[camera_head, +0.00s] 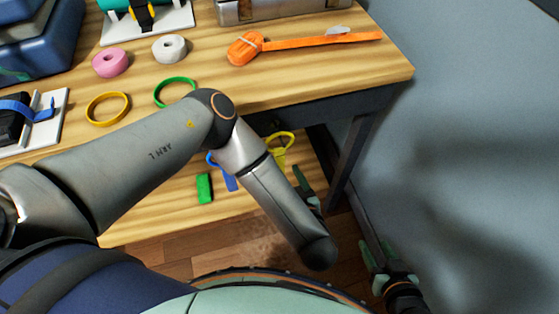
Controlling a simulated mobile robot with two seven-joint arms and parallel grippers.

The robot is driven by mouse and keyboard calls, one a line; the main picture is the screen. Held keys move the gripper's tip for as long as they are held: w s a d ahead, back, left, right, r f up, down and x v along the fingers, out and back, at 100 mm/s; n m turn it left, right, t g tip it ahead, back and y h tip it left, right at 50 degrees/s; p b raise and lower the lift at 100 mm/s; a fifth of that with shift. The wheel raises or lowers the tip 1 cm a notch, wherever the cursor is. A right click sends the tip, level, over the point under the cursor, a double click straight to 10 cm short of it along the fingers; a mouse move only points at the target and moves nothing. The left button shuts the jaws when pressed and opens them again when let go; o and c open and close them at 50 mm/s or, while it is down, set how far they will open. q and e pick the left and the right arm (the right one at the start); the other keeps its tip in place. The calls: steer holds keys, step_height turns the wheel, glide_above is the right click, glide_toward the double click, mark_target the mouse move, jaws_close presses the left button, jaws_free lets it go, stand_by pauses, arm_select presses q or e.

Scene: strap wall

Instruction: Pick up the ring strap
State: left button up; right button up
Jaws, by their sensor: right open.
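Several ring-shaped things are in view, and I cannot tell for certain which is the ring strap. A yellow ring (107,109) and a green ring (174,92) lie on the wooden tabletop. A yellow looped strap (281,145) lies on the lower shelf, partly hidden by my left arm. My left arm crosses in front of the table and bends down; part of its gripper (304,184) shows behind the forearm, and its jaws are not clear. My right gripper (386,264) is open and empty at the lower right, beside the wall and away from the table.
An orange strap (300,45), a pink roll (110,63) and a white roll (170,48) lie on the table (340,83). Blue (229,181) and green (205,189) pieces lie on the lower shelf. A dark table leg (350,160) stands near the grey wall (470,130).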

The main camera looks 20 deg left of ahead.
arm_select(q)
steer(key=x, duration=0.3)
steer(key=shift+w+a, duration=0.25)
jaws_close()
arm_select(e)
steer(key=shift+w+d+r+t, duration=0.1)
steer(key=shift+w+r+t, duration=0.6)
steer(key=shift+w+r, duration=0.3)
steer(key=shift+s, duration=0.1)
